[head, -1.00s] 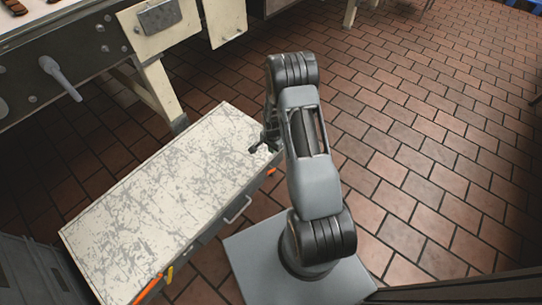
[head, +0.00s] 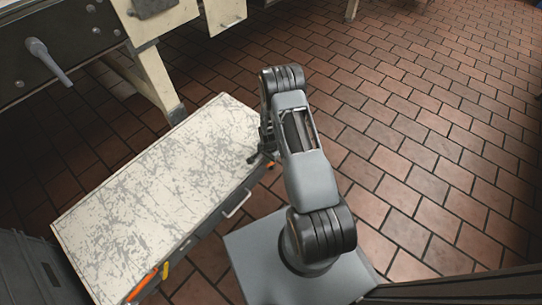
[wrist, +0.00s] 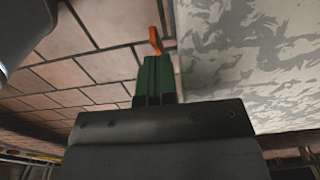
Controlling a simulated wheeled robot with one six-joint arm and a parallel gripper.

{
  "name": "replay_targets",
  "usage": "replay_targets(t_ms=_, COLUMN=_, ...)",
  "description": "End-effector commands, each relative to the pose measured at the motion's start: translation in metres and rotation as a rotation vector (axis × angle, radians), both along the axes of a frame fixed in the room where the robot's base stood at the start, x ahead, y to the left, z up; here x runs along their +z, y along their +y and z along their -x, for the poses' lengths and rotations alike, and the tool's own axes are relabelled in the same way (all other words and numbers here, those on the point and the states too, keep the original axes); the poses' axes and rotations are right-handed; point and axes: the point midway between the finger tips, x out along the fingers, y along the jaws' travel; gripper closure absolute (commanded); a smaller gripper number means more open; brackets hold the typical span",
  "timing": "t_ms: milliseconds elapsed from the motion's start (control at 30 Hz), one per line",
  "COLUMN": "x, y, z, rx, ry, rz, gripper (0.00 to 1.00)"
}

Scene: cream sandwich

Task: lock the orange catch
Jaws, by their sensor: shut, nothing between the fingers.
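A small orange catch (head: 270,165) shows at the right end of the front side of a scratched white-topped chest (head: 130,205). In the wrist view, the orange catch (wrist: 156,41) stands just beyond my fingertips, beside the chest's pale top (wrist: 250,60). My gripper (head: 258,156) is at the chest's right end, partly hidden behind my arm. In the wrist view, my gripper's green fingers (wrist: 153,60) are together with nothing between them. Their tips look close to the catch; I cannot tell whether they touch it.
A longer orange piece (head: 143,284) and a small yellow one (head: 165,270) show at the chest's near left end. A metal handle (head: 238,203) is on its front. A workbench (head: 70,60) stands behind left, a dark case (head: 35,270) at lower left. Tiled floor is open at right.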

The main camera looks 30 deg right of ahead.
Motion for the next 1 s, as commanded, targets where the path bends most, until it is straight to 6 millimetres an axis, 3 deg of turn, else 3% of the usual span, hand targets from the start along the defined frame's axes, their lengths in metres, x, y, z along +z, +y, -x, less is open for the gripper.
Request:
replay_targets(t_ms=333, x=-0.001, y=0.002, z=0.001, rx=0.001, ry=0.001, rz=0.0, gripper=1.0)
replay_targets(t_ms=633, x=-0.014, y=0.019, z=0.009, rx=0.001, ry=0.002, rz=-0.001, gripper=1.0)
replay_targets(t_ms=1000, x=-0.011, y=0.018, z=0.008, rx=0.0, ry=0.002, rz=-0.001, gripper=1.0)
